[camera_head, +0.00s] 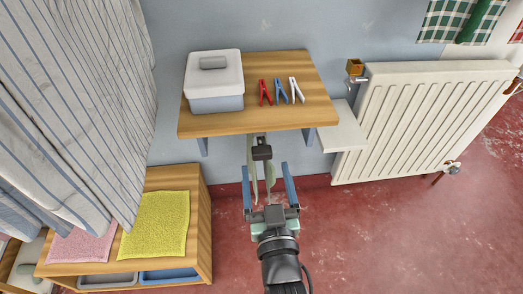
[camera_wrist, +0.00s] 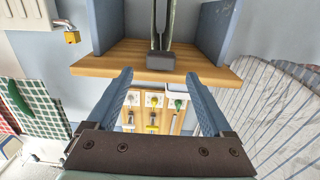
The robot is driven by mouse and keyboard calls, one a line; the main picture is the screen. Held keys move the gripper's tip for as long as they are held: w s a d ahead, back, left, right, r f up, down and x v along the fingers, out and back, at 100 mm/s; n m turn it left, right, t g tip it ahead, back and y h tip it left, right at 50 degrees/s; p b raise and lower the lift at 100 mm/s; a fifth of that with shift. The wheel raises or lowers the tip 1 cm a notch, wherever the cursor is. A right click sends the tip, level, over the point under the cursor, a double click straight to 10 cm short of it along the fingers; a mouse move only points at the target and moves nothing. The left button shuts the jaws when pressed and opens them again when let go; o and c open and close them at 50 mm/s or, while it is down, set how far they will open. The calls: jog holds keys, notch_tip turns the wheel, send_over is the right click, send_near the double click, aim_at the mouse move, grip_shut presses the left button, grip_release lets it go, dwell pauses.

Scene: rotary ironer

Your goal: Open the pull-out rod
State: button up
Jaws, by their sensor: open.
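The pull-out rod has a dark grey end block (camera_head: 262,152) just out from the front edge of the wooden shelf (camera_head: 230,122). Only a short dark piece shows between block and shelf. Pale green strips hang below it. In the wrist view the end block (camera_wrist: 161,62) lies at the wooden edge, between two blue brackets, with narrow greenish strips (camera_wrist: 163,22) behind it. My gripper (camera_head: 266,167) has its blue fingers spread wide, one on each side of the block. In the wrist view my gripper (camera_wrist: 158,74) is empty and lined up with the block. Contact cannot be told.
A lidded box (camera_head: 214,90) and three clothes pegs (camera_head: 281,92) sit on the shelf. A white radiator (camera_head: 425,120) stands right. A wooden cabinet (camera_head: 203,220) with a yellow cloth (camera_head: 156,225), and a striped curtain (camera_head: 75,90), are left. Red floor is open at lower right.

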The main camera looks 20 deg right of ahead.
aim_at(262, 156)
jog(key=b+x, duration=0.1)
jog(key=x, duration=0.5)
jog(key=shift+w, duration=0.3)
grip_shut()
